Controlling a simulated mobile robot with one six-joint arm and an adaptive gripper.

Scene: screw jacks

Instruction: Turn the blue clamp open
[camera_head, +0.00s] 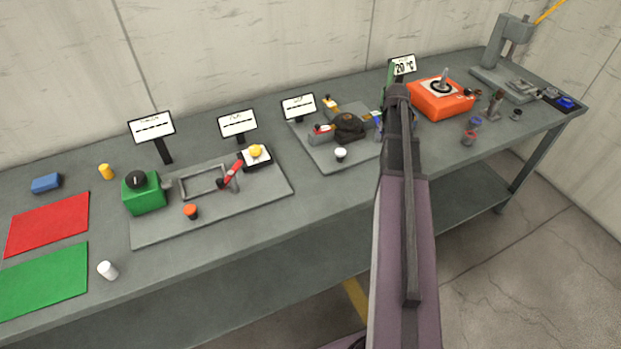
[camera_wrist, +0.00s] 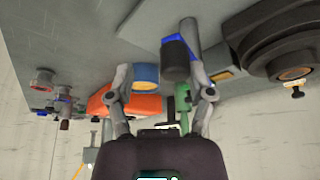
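The blue clamp (camera_head: 378,117) sits at the right edge of the middle grey plate in the head view, mostly hidden behind my arm. In the wrist view a dark cylindrical part with a blue piece (camera_wrist: 176,58) sits between the fingers, close to the right one; it looks like the clamp. My gripper (camera_wrist: 157,62) is open in the wrist view, its two fingers apart. I cannot tell whether the right finger touches the dark part. The head view does not show the fingers clearly.
A dark round fixture (camera_head: 349,126) and a red clamp (camera_head: 321,132) share the middle plate (camera_head: 318,157). A blue and tan round piece (camera_wrist: 146,77) lies near the left finger.

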